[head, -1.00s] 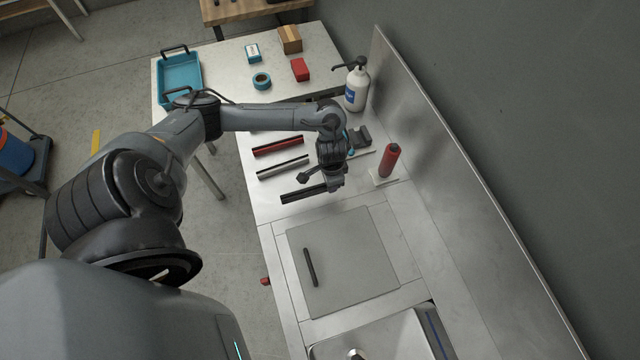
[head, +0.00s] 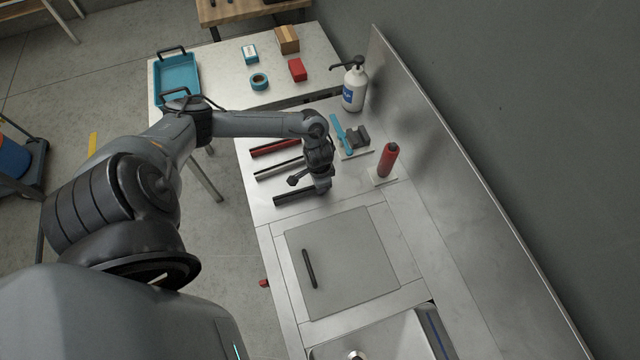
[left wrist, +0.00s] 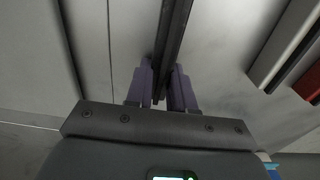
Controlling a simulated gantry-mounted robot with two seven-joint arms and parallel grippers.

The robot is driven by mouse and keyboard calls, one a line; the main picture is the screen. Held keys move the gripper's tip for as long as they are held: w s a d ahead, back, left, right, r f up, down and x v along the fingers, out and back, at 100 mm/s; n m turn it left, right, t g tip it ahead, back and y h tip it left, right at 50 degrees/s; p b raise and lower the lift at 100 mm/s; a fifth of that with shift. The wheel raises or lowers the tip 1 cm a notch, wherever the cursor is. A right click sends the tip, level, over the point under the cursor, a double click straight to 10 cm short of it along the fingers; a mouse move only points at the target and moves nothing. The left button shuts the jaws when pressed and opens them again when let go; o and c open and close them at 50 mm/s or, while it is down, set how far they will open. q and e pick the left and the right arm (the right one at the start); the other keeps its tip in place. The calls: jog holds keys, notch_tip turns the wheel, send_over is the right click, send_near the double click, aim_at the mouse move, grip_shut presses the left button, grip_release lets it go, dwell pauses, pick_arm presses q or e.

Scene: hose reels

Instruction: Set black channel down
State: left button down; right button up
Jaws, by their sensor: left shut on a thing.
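The black channel (head: 292,199) is a long dark bar near the front end of the steel counter, beside the lidded section. My left gripper (head: 322,189) is shut on it near its right end, above the counter. In the left wrist view the channel (left wrist: 174,38) runs between the purple-grey fingers of the gripper (left wrist: 162,92) and extends upward out of frame. I cannot tell whether its underside touches the counter. My right gripper is not in view.
A silver-and-black channel (head: 279,169) and a red channel (head: 274,147) lie roughly parallel behind it. A red bottle (head: 388,160), a blue-handled tool (head: 342,133) and a white pump bottle (head: 354,88) stand or lie to the right. The grey lid (head: 350,255) in front is clear.

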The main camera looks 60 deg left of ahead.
pick_arm(q)
jog(key=shift+f, duration=0.1)
jog(key=c, duration=1)
grip_release()
notch_tip(320, 180, up, 11)
jog(key=p, duration=0.2)
jog(key=w+d+m+t+h, duration=0.1)
jog(key=d+m+t, duration=0.15)
jog(key=d, duration=0.85)
jog(key=w+d+m+t+h, duration=0.1)
jog(key=w+d+t, duration=0.15)
jog(key=d, duration=0.85)
jog(key=s+r+n, duration=0.1)
jog(key=s+r, duration=0.1)
jog(key=s, duration=0.2)
jog(key=s+a+r+n+g+y, duration=0.1)
jog(key=s+r, duration=0.1)
jog(key=s, duration=0.2)
jog(key=s+r+n, duration=0.1)
jog(key=s+r, duration=0.1)
jog(key=s, duration=0.2)
jog(key=shift+a+r+g+y, duration=0.2)
jog(key=shift+a+g+y, duration=0.1)
jog(key=shift+y, duration=0.1)
